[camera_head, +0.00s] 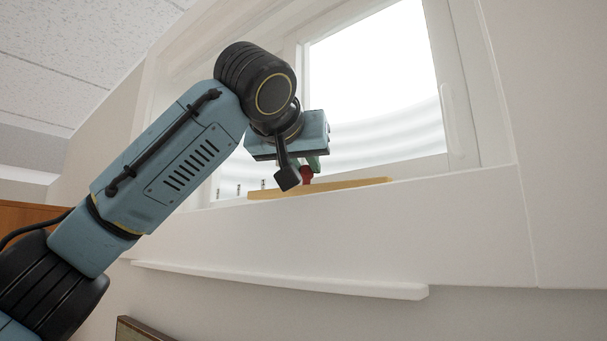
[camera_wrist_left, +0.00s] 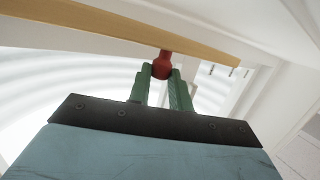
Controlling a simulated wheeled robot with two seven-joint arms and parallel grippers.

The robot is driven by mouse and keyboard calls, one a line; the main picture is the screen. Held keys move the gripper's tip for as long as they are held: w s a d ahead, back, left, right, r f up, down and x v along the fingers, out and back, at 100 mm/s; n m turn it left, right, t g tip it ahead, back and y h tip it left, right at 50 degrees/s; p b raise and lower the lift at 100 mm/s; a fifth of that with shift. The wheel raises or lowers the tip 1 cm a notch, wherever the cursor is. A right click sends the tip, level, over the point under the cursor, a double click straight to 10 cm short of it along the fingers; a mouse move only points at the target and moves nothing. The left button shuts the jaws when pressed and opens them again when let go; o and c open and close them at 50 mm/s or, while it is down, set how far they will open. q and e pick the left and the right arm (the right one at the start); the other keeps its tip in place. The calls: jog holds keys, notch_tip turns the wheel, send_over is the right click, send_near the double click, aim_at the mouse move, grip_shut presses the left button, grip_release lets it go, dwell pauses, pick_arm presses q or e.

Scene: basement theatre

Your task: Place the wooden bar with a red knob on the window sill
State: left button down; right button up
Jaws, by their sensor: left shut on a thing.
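The wooden bar (camera_head: 350,186) is a long, light brown strip with a red knob (camera_head: 306,174). My left gripper (camera_head: 309,166) is shut on the red knob from above. The bar lies lengthwise along the window sill (camera_head: 440,174), at the foot of the window; I cannot tell whether it touches the sill or hangs just above it. In the left wrist view the green fingers (camera_wrist_left: 162,84) close around the knob (camera_wrist_left: 162,64), and the bar (camera_wrist_left: 130,33) runs across the top of the picture. My right gripper is not in view.
The bright window (camera_head: 380,80) and its white frame (camera_head: 456,80) stand right behind the bar. Small dark fittings (camera_head: 238,190) sit left of the bar. A white ledge (camera_head: 290,278) juts from the wall below. The sill to the right of the bar is clear.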

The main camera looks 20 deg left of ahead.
pick_arm(q)
jog(key=shift+a+f, duration=0.1)
jog(key=shift+f, duration=0.75)
jog(key=c, duration=1.3)
grip_release()
jog(key=shift+b+v, duration=2.15)
jog(key=shift+v, duration=3.85)
